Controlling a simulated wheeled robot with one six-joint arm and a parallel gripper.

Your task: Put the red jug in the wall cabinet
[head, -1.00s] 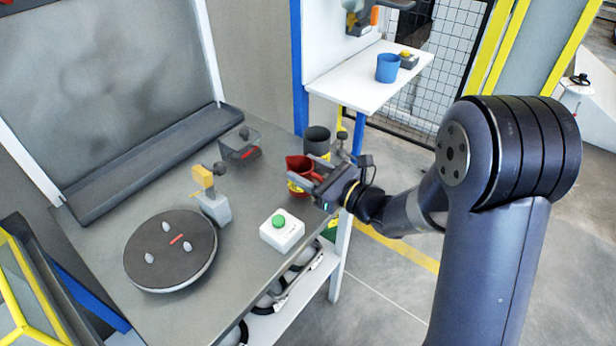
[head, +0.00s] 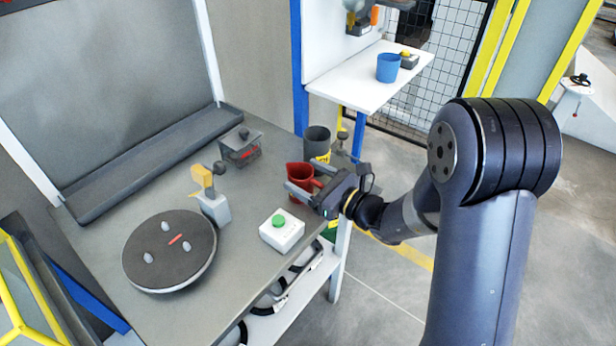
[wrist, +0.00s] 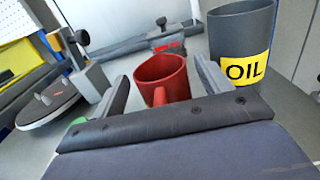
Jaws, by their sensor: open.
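The red jug (head: 299,177) stands upright on the grey workbench near its right edge. My gripper (head: 298,177) is open at the jug, with its handle side facing me. In the wrist view the red jug (wrist: 162,80) is between the two spread fingers of my gripper (wrist: 160,85), its handle pointing toward the palm. A gap shows between the left finger and the jug; the right finger is close beside it, and I cannot tell if it touches. No wall cabinet can be made out clearly in either view.
A dark grey oil container (wrist: 240,45) stands just right of the jug. A white box with a green button (head: 282,230), a small grey-yellow device (head: 212,197) and a round turntable (head: 170,250) are on the bench. A white shelf (head: 360,80) holds a blue cup (head: 388,67).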

